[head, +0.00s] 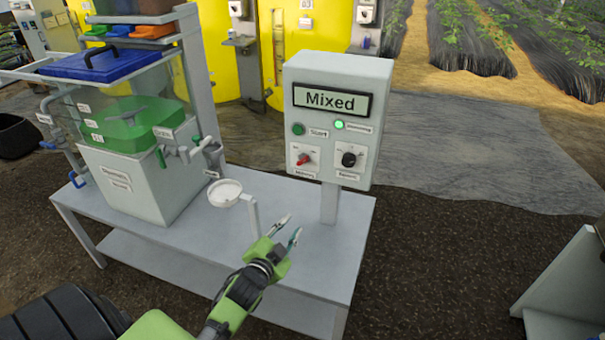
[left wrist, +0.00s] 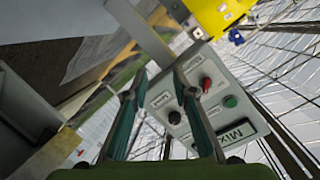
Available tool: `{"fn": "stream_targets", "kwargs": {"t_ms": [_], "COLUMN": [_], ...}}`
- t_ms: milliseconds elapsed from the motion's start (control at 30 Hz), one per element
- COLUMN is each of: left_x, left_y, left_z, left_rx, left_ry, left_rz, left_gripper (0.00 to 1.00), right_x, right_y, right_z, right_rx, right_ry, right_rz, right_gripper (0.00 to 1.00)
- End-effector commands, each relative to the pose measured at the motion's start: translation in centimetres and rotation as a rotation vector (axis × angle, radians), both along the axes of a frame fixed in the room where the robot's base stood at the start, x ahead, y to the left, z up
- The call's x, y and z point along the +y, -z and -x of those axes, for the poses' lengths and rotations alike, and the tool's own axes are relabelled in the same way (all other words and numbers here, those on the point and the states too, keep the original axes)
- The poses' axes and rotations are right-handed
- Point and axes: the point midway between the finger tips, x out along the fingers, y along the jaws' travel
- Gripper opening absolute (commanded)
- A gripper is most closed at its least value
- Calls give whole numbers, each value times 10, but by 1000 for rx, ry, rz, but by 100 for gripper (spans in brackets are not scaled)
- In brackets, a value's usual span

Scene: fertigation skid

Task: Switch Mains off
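A grey control box (head: 330,125) stands on a post on the table. Its display (head: 332,101) reads "Mixed". Below these sit a red rotary knob (head: 304,159) on the left and a black rotary knob (head: 349,159) on the right. The labels under both knobs are too blurred to read surely. My left gripper (head: 286,229) is open and empty, below and in front of the box, touching nothing. In the left wrist view the red knob (left wrist: 206,85) and black knob (left wrist: 174,117) show beyond the fingers.
A mixing tank with a blue lid (head: 107,62) fills the table's left side. Yellow tanks (head: 230,50) stand behind. The table (head: 318,262) is clear around the box post.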

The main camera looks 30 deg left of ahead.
Motion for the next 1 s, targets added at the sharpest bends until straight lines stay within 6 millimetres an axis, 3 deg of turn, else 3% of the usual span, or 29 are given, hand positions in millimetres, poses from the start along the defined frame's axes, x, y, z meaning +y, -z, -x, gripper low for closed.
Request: {"fn": "stream_targets", "kwargs": {"t_ms": [33,100,200,267,467,800,1000], "left_x": [7,13,17,19,24,41,47], "left_y": [-32,-69,-101,-111,-117,-116,-115], "left_z": [-5,-7,-8,-9,-31,-101,-129], "left_rx": [-65,-128,-182,-197,-206,-203,-203], "left_ry": [-3,-7,-13,-14,-15,-15,-14], "left_rz": [-43,-88,-130,-141,-145,-144,-143], "left_gripper": [25,25,25,25,25,25,25], "right_x": [2,4,5,5,-2,-8,-8], "right_y": [8,11,13,13,9,2,1], "right_z": [2,3,3,3,3,3,3], "right_rx": [2,3,4,4,4,3,3], "right_ry": [1,0,1,1,3,6,5], "right_rz": [-3,-5,-5,-5,3,9,8], "right_gripper": [40,40,40,40,40,40,40]}}
